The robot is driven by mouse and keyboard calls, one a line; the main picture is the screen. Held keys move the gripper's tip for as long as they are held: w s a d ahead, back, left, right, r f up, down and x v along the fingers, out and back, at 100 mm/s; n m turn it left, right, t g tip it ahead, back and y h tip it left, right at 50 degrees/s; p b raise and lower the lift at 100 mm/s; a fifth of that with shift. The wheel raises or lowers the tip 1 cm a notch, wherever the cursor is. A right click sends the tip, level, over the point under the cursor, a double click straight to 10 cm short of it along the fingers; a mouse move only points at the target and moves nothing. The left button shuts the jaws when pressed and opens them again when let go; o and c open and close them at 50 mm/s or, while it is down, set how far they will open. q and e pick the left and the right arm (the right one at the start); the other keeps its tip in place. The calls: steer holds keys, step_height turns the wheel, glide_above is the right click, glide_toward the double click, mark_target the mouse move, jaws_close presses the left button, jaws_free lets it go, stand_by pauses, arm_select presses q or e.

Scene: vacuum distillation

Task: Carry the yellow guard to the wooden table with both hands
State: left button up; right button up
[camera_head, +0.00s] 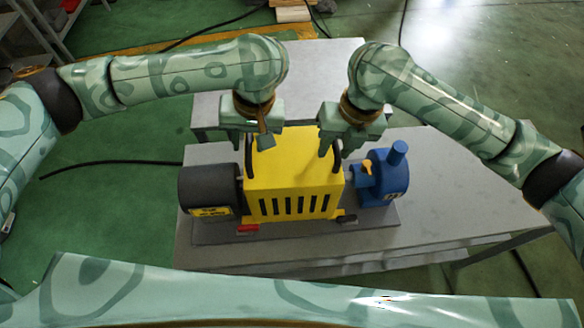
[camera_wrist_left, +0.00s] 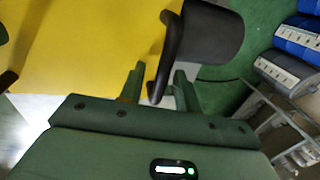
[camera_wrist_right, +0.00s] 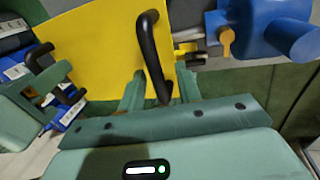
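The yellow guard (camera_head: 290,185), a slotted box cover, sits upright on the machine between a dark motor (camera_head: 208,188) and a blue pump (camera_head: 385,178). It has a black handle on each side. My left gripper (camera_head: 250,145) is at the left handle (camera_head: 248,158), and its separated fingers straddle that handle in the left wrist view (camera_wrist_left: 172,50). My right gripper (camera_head: 337,145) is at the right handle (camera_head: 336,160), and its separated fingers straddle it in the right wrist view (camera_wrist_right: 147,45). Neither gripper appears closed on its handle. I cannot identify a wooden table.
The machine's grey base (camera_head: 300,228) rests on a grey table (camera_head: 460,205). Another grey surface (camera_head: 310,55) lies behind it. Light wooden planks (camera_head: 293,12) show at the top. A black cable (camera_head: 105,163) crosses the green floor at left. The table's right side is clear.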

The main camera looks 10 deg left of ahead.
arm_select(q)
jaws_close()
arm_select(e)
jaws_close()
stand_by(1.3)
